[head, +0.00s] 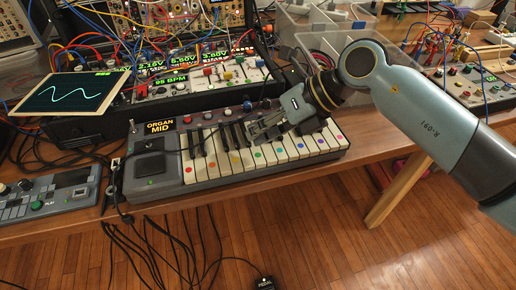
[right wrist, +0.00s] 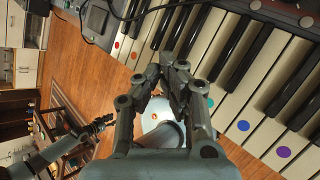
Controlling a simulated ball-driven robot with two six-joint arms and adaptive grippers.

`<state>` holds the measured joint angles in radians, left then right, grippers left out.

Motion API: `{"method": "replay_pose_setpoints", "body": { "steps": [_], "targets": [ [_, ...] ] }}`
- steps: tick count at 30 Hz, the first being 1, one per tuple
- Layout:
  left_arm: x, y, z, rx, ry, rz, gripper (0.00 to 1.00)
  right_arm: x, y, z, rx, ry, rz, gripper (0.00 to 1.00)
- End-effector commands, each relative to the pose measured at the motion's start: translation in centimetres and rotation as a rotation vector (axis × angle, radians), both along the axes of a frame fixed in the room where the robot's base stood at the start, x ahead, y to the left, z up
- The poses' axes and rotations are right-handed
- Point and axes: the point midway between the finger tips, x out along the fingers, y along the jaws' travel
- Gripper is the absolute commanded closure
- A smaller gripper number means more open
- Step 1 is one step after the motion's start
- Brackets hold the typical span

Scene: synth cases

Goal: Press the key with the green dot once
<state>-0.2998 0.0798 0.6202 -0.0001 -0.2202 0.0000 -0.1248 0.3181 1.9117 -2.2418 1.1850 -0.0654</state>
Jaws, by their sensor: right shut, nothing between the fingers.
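The keyboard (head: 160,184) lies near the table's front edge, with coloured dots at the front ends of its white keys. The key with the green dot (head: 257,154) is between the yellow and blue ones. Its dot also shows in the right wrist view (right wrist: 210,103), just right of the gripper's finger links. My right gripper (head: 250,133) is shut and empty above the keys, its tips behind the green dot in the head view. I cannot tell whether the tips touch a key. My left gripper (right wrist: 105,121) seems to show small in the right wrist view; its jaws are unclear.
Behind the keyboard stand synth modules (head: 170,92) with many cables, and a tablet (head: 72,93) with a wave trace. A small pad device (head: 50,192) lies at the left. Clear bins (head: 320,30) stand at the back. Cables hang off the front edge.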

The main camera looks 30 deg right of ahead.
Motion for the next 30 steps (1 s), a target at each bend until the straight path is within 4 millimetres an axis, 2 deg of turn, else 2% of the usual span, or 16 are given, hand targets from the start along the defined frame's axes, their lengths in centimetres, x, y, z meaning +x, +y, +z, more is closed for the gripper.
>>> {"method": "replay_pose_setpoints", "body": {
  "steps": [1, 9, 30],
  "targets": [
    [0.1, 0.0, 1.0, 0.000, -0.002, 0.000, 0.60, 0.0, 0.0, 1.1, 0.000, -0.001, 0.000, 1.00],
    [0.4, 0.0, 3.2, 0.000, -0.008, -0.001, 0.60, 0.0, 0.0, 3.5, 0.000, 0.000, 0.000, 1.00],
    [0.4, 0.0, 3.1, 0.000, -0.007, -0.001, 0.60, 0.0, 0.0, 3.4, 0.000, 0.000, 0.000, 1.00]
  ]
}}
